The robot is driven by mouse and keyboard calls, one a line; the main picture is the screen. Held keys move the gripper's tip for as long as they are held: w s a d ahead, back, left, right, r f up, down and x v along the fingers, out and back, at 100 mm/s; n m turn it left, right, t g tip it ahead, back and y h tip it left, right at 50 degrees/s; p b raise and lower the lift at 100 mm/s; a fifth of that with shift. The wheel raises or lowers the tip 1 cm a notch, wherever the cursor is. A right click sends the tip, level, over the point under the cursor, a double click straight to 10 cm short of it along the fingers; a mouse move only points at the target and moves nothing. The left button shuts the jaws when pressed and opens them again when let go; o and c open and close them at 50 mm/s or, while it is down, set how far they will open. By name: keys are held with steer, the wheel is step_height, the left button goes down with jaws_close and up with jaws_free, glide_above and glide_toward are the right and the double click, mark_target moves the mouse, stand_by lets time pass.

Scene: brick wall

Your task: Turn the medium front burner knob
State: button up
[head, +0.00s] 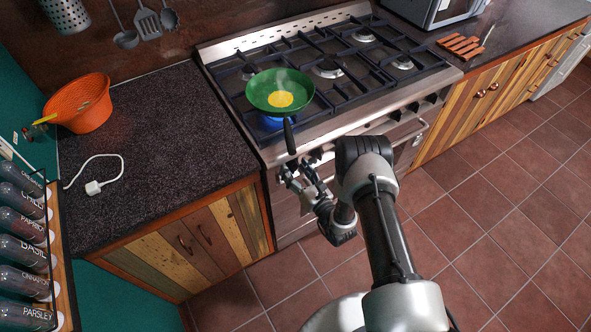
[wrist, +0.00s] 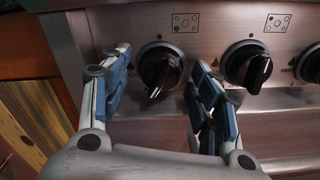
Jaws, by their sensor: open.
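The stove's front panel (wrist: 150,20) fills the wrist view. A black knob (wrist: 160,68) with a pointer tilted down-left sits between the fingers of my open gripper (wrist: 158,72). The fingers stand on either side of the knob, with a visible gap to it. A second black knob (wrist: 247,66) is just right of my right finger, and a third knob (wrist: 311,65) is cut by the right edge. Small burner diagrams show above the knobs, too small to read surely. In the head view my gripper (head: 304,176) is at the left end of the stove front.
A green pan (head: 262,84) with yellow food (head: 280,99) stands on the stove (head: 226,48), with a blue glow beneath it. Its handle (head: 289,136) reaches over the front edge, above my gripper. A dark counter (head: 150,160) lies left; the tiled floor (head: 500,230) is clear.

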steer(key=v, duration=1.1)
steer(key=shift+s+d, duration=0.2)
steer(key=shift+s, duration=0.1)
steer(key=shift+c, duration=0.2)
